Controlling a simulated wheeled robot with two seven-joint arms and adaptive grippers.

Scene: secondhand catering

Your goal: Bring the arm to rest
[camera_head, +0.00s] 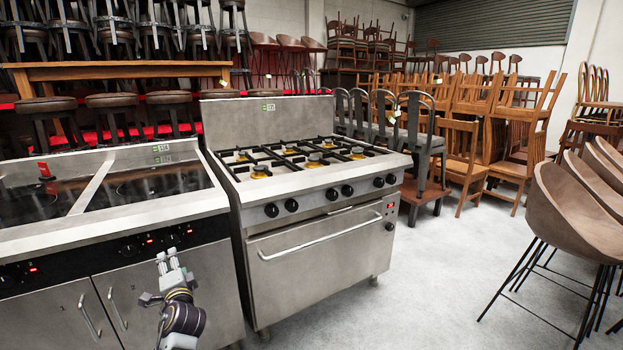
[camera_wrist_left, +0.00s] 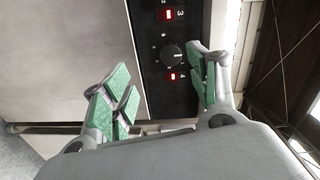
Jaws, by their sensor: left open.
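My left gripper (camera_head: 168,264) is in the lower left of the head view, in front of the cabinet front of the induction cooker (camera_head: 214,203). In the left wrist view its two green-padded fingers (camera_wrist_left: 165,95) stand apart with nothing between them, so it is open and empty. Beyond the fingers the wrist view shows a black control panel with a knob (camera_wrist_left: 173,54) and red switches. The fingers look clear of the panel, but the exact gap cannot be told. My right gripper is in neither view.
A steel gas range (camera_head: 320,240) with an oven door handle stands right of the cooker. Brown bar chairs (camera_head: 570,210) stand at the right edge. Stacked wooden chairs and stools fill the back. The grey floor (camera_head: 430,290) between range and bar chairs is clear.

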